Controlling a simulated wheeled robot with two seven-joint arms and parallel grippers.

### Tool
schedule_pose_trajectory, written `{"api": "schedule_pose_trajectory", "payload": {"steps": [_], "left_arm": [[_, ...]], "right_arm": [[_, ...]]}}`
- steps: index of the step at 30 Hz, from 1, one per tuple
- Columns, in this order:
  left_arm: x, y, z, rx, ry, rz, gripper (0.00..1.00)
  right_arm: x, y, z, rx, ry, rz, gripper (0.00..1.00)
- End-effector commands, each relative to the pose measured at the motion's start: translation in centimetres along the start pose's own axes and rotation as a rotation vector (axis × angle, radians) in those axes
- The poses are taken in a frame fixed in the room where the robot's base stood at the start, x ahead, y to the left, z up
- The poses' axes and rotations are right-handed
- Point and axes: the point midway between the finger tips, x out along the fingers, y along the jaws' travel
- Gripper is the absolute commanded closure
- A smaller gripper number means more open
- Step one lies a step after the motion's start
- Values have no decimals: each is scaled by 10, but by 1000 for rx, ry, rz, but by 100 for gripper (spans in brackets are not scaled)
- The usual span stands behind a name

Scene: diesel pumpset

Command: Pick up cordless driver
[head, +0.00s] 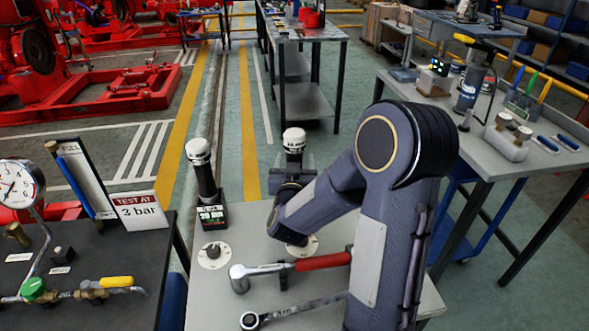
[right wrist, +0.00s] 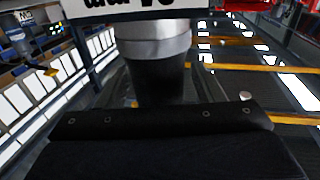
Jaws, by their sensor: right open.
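Two similar upright tools, black with white caps, stand on the near grey bench; they look like the cordless drivers. The left driver (head: 207,180) stands free, with a small lit panel on its base. The other driver (head: 294,141) is at my right gripper (head: 291,180), which is open and hides its lower part. In the right wrist view, a dark column with a grey collar (right wrist: 155,45) rises close in front of the gripper, under a white lettered band. Whether the fingers straddle or touch it cannot be told. My left gripper is out of view.
A red-handled ratchet (head: 290,268) and another ratchet (head: 290,312) lie in front of the drivers. A round plate (head: 213,255) is near the left driver. A dark bench with a gauge (head: 18,185) is at left. A crowded bench (head: 420,95) is at right.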

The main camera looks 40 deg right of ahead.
Motion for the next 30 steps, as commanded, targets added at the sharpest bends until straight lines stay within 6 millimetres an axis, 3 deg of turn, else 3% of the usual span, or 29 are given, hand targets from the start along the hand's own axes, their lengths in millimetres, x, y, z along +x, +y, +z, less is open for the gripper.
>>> {"api": "schedule_pose_trajectory", "payload": {"steps": [2, 15, 25, 30], "left_arm": [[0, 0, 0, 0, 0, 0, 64], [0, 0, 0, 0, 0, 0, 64], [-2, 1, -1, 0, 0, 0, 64], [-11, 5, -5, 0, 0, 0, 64]], "right_arm": [[0, 0, 0, 0, 0, 0, 43], [0, 0, 0, 1, 1, 0, 100], [1, 0, -4, 2, 5, 0, 100], [6, 1, -19, 3, 8, 0, 100]]}}
